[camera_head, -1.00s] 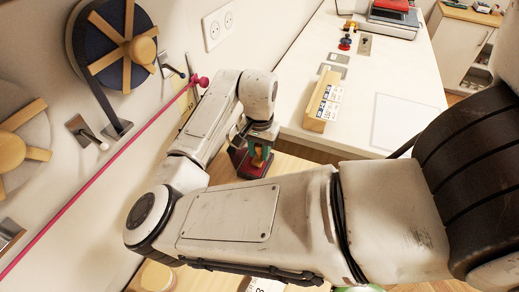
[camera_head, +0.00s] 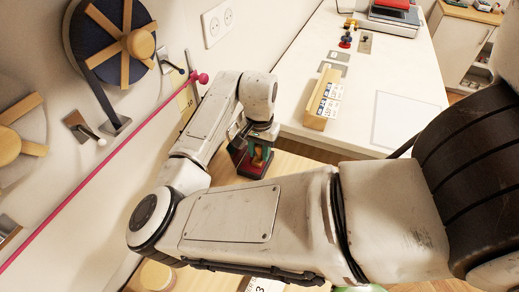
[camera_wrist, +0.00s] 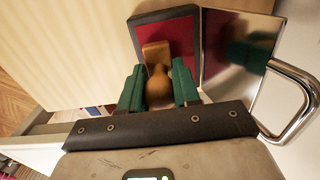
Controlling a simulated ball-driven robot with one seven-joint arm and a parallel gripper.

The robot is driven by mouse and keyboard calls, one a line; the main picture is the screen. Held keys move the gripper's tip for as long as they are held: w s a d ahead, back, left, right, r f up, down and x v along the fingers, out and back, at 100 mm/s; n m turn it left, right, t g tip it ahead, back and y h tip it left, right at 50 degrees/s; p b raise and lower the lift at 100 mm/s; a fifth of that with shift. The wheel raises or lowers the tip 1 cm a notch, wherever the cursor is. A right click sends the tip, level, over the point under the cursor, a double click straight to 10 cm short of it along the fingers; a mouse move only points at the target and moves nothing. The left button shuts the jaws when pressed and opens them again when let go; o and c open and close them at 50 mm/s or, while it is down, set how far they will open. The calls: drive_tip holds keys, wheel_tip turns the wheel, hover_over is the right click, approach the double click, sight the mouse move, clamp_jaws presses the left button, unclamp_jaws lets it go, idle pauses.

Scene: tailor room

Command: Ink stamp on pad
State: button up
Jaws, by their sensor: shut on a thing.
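The stamp (camera_wrist: 158,82) has a round wooden knob and a wooden base. In the wrist view it sits between the green fingers of my gripper (camera_wrist: 159,90), which is shut on it. The ink pad (camera_wrist: 188,33) is dark-framed with a red surface, and the stamp's base is over its left part. I cannot tell whether the stamp touches the red surface. A shiny metal lid (camera_wrist: 240,45) stands open beside the pad. In the head view the pad (camera_head: 250,172) lies on the wooden table under my gripper (camera_head: 258,157), and my arm hides part of it.
A wooden holder with number cards (camera_head: 320,105) stands on the white table (camera_head: 360,55). A pale sheet (camera_head: 403,122) lies to its right. The wall with round wooden-spoked reels (camera_head: 122,45) and a pink rod (camera_head: 110,165) runs close along the left.

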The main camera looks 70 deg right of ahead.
drive_tip(key=shift+s+f, duration=0.1)
drive_tip(key=shift+f, duration=0.5)
clamp_jaws()
idle(0.3)
wheel_tip(320, 180, up, 8)
drive_tip(key=p, duration=0.6)
drive_tip(key=shift+f, duration=0.2)
idle(0.8)
